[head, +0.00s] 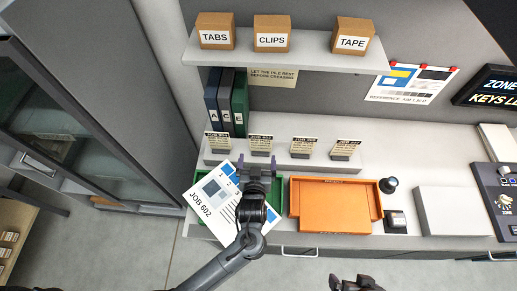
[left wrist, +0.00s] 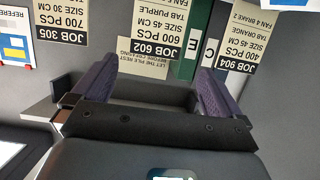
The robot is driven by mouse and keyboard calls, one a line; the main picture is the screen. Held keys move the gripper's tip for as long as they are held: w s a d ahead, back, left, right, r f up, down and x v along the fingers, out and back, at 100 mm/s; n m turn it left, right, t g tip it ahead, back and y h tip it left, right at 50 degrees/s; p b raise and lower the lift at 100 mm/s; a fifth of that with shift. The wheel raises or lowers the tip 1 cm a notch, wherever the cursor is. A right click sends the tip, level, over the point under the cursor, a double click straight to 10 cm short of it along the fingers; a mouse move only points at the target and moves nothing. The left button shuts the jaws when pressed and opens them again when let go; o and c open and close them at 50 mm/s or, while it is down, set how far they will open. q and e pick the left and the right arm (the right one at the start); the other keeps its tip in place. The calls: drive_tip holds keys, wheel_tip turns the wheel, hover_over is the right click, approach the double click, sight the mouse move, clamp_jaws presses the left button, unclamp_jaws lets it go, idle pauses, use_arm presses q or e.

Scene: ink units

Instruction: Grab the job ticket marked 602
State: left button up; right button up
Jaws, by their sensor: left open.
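The cream job ticket marked 602 (left wrist: 152,50) appears upside down in the left wrist view, between the fingers in the picture. In the head view it is the second ticket from the left (head: 260,143), upright in a small holder on the ledge; its print is too small to read there. My left gripper (head: 258,164) is open and empty just in front of it; its purple-padded fingers (left wrist: 155,80) fill the left wrist view. I cannot tell whether the ticket lies between the fingers or beyond them. My right gripper (head: 355,284) is partly cut off at the bottom edge.
Ticket 904 (left wrist: 243,48) and ticket 305 (left wrist: 62,18) flank ticket 602. A sheet marked JOB 602 (head: 210,195) lies over the green tray (head: 188,192) below my left arm. An orange tray (head: 332,205) is to the right. A shelf (head: 290,54) with boxes overhangs the ledge.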

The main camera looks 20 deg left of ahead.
sight(261, 140)
use_arm(q)
drive_tip(key=shift+d+f+p+x, duration=0.15)
drive_tip(key=shift+p+x, duration=0.15)
drive_tip(key=shift+x, duration=2.1)
drive_tip(key=shift+d+f+p+x, duration=0.15)
drive_tip(key=shift+p+x, duration=0.1)
drive_tip(key=shift+x, duration=2.15)
drive_tip(key=shift+r, duration=0.1)
drive_tip(key=c, duration=1)
